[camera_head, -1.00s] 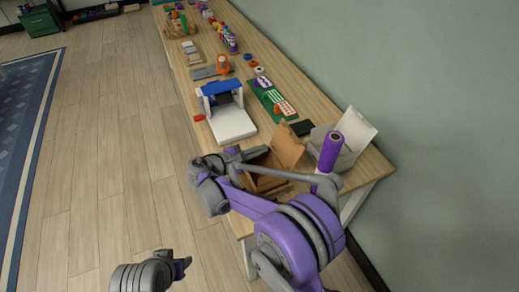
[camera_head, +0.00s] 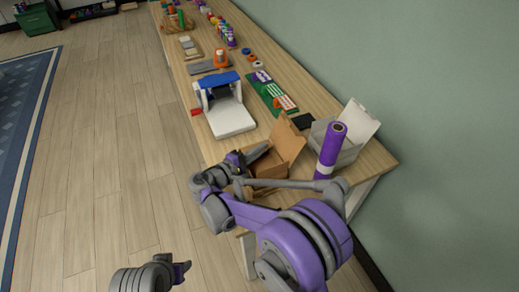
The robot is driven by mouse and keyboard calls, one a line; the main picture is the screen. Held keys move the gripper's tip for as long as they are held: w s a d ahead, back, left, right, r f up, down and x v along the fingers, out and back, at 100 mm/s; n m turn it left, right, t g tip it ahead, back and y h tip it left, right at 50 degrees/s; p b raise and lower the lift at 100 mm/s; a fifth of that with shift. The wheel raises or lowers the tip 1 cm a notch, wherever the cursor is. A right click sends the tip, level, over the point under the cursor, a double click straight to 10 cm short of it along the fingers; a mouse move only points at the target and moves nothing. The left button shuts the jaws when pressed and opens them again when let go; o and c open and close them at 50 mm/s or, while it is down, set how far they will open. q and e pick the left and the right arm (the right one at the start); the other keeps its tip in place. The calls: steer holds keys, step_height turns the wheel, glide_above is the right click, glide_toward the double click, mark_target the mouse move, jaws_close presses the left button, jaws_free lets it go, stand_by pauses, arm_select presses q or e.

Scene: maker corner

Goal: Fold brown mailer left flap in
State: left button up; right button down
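The brown mailer (camera_head: 268,169) is an open cardboard box at the near end of the workbench. Its lid (camera_head: 291,138) stands raised on the right and far side. My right gripper (camera_head: 250,156) is at the mailer's left, upper edge, with its fingers close to or touching the cardboard. Whether it grips anything is too small to tell. The left flap cannot be made out clearly, and my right arm covers the mailer's near side. My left gripper (camera_head: 183,272) is low in the picture over the floor, away from the bench; its finger gap is not clear.
A purple roll (camera_head: 330,150) stands right of the mailer, before an open grey-white box (camera_head: 349,152). A blue and white press-like machine (camera_head: 229,115), a dark pad (camera_head: 302,121) and a green board (camera_head: 270,94) lie beyond.

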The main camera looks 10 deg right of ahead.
steer(key=c, duration=1.1)
jaws_free()
